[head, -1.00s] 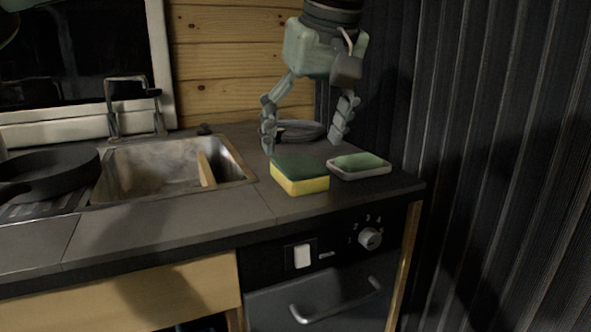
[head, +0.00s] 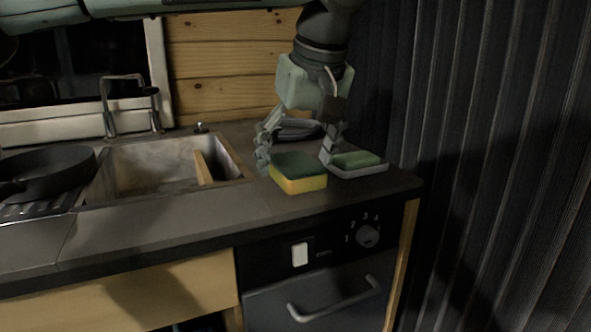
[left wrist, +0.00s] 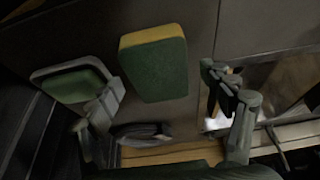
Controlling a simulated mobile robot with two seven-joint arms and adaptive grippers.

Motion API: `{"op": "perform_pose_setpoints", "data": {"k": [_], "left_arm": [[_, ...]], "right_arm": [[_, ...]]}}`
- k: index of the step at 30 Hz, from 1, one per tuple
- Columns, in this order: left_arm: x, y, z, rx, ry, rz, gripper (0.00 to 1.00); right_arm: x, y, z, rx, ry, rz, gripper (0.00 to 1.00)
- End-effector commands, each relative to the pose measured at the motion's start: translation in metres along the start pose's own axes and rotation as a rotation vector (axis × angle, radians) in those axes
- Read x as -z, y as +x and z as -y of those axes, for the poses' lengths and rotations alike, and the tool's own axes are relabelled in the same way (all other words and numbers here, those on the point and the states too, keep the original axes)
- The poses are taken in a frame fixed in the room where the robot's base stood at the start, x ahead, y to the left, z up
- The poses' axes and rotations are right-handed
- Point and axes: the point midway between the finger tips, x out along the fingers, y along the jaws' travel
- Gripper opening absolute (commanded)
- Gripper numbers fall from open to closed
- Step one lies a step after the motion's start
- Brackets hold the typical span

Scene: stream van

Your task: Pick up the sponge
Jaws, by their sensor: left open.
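The sponge (head: 298,172), yellow with a dark green top, lies on the dark countertop (head: 170,220) between the sink and the soap dish. It also shows in the left wrist view (left wrist: 155,68), lying a little beyond the fingers and between their lines. My left gripper (head: 293,160) is open and empty, pointing down just above and behind the sponge. One finger is at the sink side, the other near the soap dish. In the left wrist view my left gripper (left wrist: 170,105) shows both fingers spread. My right gripper is not in view.
A grey dish with green soap (head: 357,160) stands close right of the sponge, by the finger. A metal sink (head: 150,170) with a faucet (head: 130,100) and a black pan (head: 50,172) are to the left. A dark corrugated wall (head: 500,170) bounds the right.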

Motion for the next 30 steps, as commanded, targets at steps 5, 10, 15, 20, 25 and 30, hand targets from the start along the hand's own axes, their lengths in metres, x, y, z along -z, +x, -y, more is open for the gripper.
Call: {"op": "perform_pose_setpoints", "data": {"k": [5, 10, 15, 20, 25, 30], "left_arm": [[-0.0006, 0.0012, 0.0001, 0.0, 0.0, 0.001, 0.8], [-0.0007, 0.0012, 0.0001, 0.0, 0.0, 0.001, 0.8], [-0.0007, 0.0012, 0.0, 0.0, 0.0, 0.001, 0.59], [-0.0007, 0.0012, 0.0, 0.0, 0.0, 0.001, 0.45], [-0.0008, 0.0013, 0.0, 0.0, 0.0, 0.001, 0.45], [-0.0004, 0.0005, 0.0, 0.0, 0.0, 0.001, 0.45]], "right_arm": [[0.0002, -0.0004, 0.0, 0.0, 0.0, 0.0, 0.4], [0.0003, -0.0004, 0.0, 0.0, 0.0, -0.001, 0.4], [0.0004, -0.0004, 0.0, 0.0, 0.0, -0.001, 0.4], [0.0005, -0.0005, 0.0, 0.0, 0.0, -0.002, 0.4], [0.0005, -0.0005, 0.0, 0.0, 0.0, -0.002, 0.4], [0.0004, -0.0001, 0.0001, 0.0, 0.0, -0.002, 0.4]]}}
